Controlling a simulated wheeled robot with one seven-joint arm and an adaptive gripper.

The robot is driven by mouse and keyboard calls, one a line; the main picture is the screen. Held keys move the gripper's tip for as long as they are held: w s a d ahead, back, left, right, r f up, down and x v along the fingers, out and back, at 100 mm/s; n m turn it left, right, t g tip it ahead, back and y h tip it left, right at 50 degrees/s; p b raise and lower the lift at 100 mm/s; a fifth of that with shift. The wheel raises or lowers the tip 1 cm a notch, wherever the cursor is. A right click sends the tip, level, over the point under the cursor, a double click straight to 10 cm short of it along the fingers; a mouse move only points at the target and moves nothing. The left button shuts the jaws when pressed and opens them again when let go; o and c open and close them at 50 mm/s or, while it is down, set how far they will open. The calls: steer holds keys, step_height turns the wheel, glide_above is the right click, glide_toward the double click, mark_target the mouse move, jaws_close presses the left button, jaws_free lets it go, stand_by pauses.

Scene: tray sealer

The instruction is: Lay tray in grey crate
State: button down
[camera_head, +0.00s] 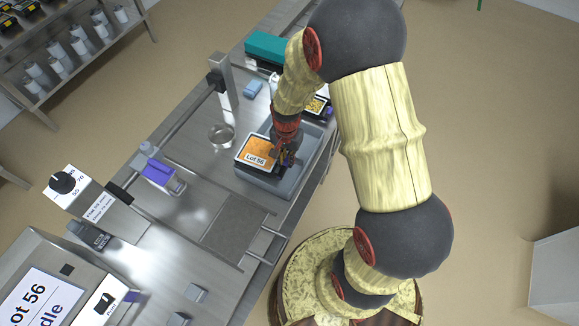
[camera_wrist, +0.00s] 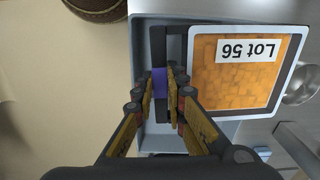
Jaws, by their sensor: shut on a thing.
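The tray (camera_head: 258,151) has orange contents, a pale rim and a "Lot 56" label; it also shows in the wrist view (camera_wrist: 240,85). My gripper (camera_head: 286,152) is at the tray's right side in the head view. In the wrist view its fingers (camera_wrist: 164,84) are closed around a purple piece on a dark bar beside the tray. The grey crate (camera_head: 294,187) lies under the tray and gripper; its wall shows in the wrist view (camera_wrist: 139,60). The tray overlaps the crate's left side and looks level. I cannot tell whether it touches the crate.
A steel bench (camera_head: 200,215) carries a round metal bowl (camera_head: 221,134), a purple-and-white block (camera_head: 160,174) and a teal box (camera_head: 267,48). A post (camera_head: 222,80) stands left of the crate. Another tray (camera_head: 316,105) lies behind it.

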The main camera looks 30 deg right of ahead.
steer(key=shift+m, duration=0.3)
steer(key=shift+f, duration=0.15)
steer(key=shift+f+b, duration=3.4)
steer(key=shift+f, duration=1.15)
steer(key=shift+r+p, duration=0.1)
steer(key=shift+p, duration=0.2)
steer(key=c, duration=1.8)
jaws_free()
steer(key=shift+o, duration=0.3)
steer(key=c, duration=0.3)
steer(key=shift+r, duration=0.1)
